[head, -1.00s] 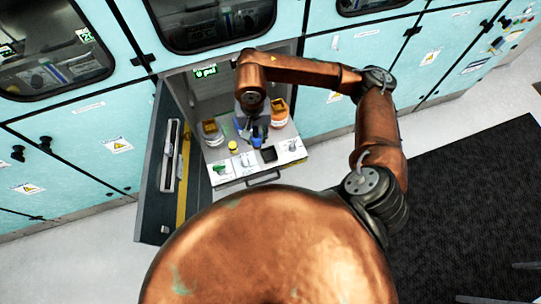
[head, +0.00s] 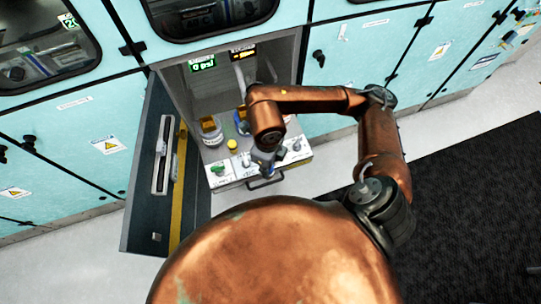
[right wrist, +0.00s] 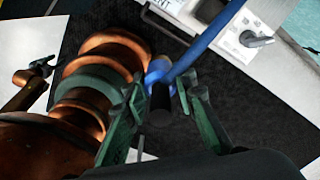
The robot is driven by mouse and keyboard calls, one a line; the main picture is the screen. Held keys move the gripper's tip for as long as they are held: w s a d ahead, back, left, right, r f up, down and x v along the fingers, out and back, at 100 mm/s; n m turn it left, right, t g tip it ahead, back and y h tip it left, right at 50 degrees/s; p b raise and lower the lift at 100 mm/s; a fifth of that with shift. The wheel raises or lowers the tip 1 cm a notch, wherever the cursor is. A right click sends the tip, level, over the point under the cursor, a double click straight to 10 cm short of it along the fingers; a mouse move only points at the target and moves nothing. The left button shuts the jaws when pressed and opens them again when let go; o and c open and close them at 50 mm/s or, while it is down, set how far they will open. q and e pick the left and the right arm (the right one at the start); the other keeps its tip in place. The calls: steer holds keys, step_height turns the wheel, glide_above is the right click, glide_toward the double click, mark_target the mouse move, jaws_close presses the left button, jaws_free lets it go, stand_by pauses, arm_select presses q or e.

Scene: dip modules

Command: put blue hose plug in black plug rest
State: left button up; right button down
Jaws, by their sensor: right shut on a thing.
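My right gripper (head: 266,163) is over the front edge of the pull-out shelf in the open cabinet. In the right wrist view, my right gripper (right wrist: 162,90) has its two green fingers closed around the blue hose plug (right wrist: 160,75). The plug has a blue collar and a dark end, and its blue hose runs up and to the right. Part of the blue hose (head: 241,122) shows in the head view behind my arm. I cannot make out the black plug rest now; my right arm and gripper cover part of the shelf. My left gripper is not in view.
The shelf (head: 222,183) has a front handle. A bottle (head: 210,131), a yellow cap (head: 232,145) and a green valve (head: 217,170) stand on its left. The open dark door (head: 150,200) bounds the left side. Displays (head: 202,64) glow inside the cabinet.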

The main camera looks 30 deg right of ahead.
steer(key=shift+f+m, duration=0.3)
steer(key=shift+m, duration=0.3)
steer(key=shift+w+d+f+b, duration=0.55)
steer(key=shift+w+d+f, duration=0.85)
steer(key=shift+w+f, duration=0.6)
steer(key=shift+w+d+f+b, duration=0.55)
steer(key=shift+w+d+f, duration=1)
steer(key=shift+f, duration=0.75)
steer(key=shift+w+d+f+b, duration=0.55)
steer(key=shift+w+d+f, duration=0.75)
steer(key=shift+w+f, duration=0.7)
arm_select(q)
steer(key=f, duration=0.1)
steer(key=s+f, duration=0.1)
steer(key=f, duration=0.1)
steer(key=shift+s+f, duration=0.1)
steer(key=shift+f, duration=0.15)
arm_select(e)
steer(key=shift+s+f, duration=0.1)
steer(key=shift+s, duration=0.05)
steer(key=shift+f, duration=0.1)
steer(key=shift+f, duration=0.15)
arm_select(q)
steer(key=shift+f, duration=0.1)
arm_select(e)
steer(key=c, duration=1.6)
jaws_free()
